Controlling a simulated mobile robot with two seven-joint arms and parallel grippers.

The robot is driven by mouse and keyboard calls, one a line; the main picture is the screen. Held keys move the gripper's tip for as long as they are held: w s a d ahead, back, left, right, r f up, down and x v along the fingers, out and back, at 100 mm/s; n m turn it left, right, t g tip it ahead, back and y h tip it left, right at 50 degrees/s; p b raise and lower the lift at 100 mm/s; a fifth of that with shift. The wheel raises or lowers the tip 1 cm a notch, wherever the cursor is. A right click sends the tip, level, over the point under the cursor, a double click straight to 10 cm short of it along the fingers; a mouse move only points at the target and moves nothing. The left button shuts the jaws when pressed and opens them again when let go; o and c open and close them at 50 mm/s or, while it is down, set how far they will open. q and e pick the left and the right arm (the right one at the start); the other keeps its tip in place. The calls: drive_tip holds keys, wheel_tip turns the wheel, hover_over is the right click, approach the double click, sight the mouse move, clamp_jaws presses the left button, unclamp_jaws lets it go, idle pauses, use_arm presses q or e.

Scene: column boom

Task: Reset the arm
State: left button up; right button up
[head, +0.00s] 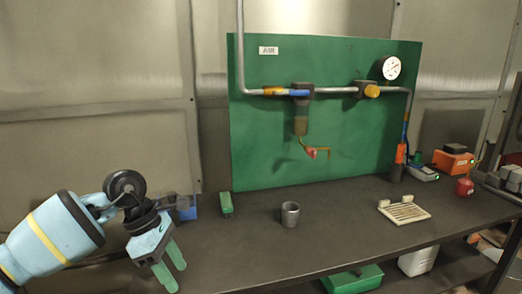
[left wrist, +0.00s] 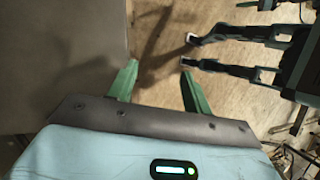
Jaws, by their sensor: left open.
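My left arm comes in from the left in the head view. Its gripper (head: 171,271) is at the lower left, by the left front part of the dark bench (head: 255,245). The green fingers are apart, with nothing between them. In the left wrist view the gripper (left wrist: 158,75) also shows its two green fingers spread, with wooden floor beyond them. My right gripper does not show in the head view. Dark jointed parts at the upper right of the left wrist view are seen only in part, and I cannot tell what they are.
A green board (head: 340,140) with pipes, a gauge (head: 391,67) and a red-handled valve (head: 311,152) stands behind the bench. A metal cup (head: 290,214), a slotted tray (head: 404,212) and a green block (head: 226,203) are on the bench. A green box (head: 352,279) is below.

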use_arm(q)
drive_tip(key=s+d+f+n+t+h+p, duration=0.1)
drive_tip(key=s+d+f+n+t+h, duration=0.1)
drive_tip(key=s+d+n+h, duration=0.45)
drive_tip(key=s+d+f+n+t+h+p, duration=0.15)
drive_tip(key=s+d+n+h, duration=0.25)
drive_tip(key=d+n+h, duration=0.6)
drive_tip(key=s+a+f+n+t+y, duration=0.2)
drive_tip(key=a+f+n+t+y, duration=0.4)
drive_tip(key=n, duration=0.6)
drive_tip(key=s+a+f+n+t+y, duration=0.35)
drive_tip(key=f+n+t+y, duration=0.4)
drive_tip(key=n, duration=0.45)
drive_tip(key=s+a+f+n+g+y, duration=0.2)
drive_tip(key=s+a+f+n+g, duration=0.1)
drive_tip(key=s+f, duration=0.4)
drive_tip(key=s+a+f+n+g+y, duration=0.3)
drive_tip(key=s+a+f+n, duration=0.3)
drive_tip(key=s, duration=0.7)
drive_tip(key=shift+f+n+g+y+p, duration=0.3)
drive_tip(key=shift+f+n+g+p, duration=0.15)
drive_tip(key=shift+f+n, duration=0.4)
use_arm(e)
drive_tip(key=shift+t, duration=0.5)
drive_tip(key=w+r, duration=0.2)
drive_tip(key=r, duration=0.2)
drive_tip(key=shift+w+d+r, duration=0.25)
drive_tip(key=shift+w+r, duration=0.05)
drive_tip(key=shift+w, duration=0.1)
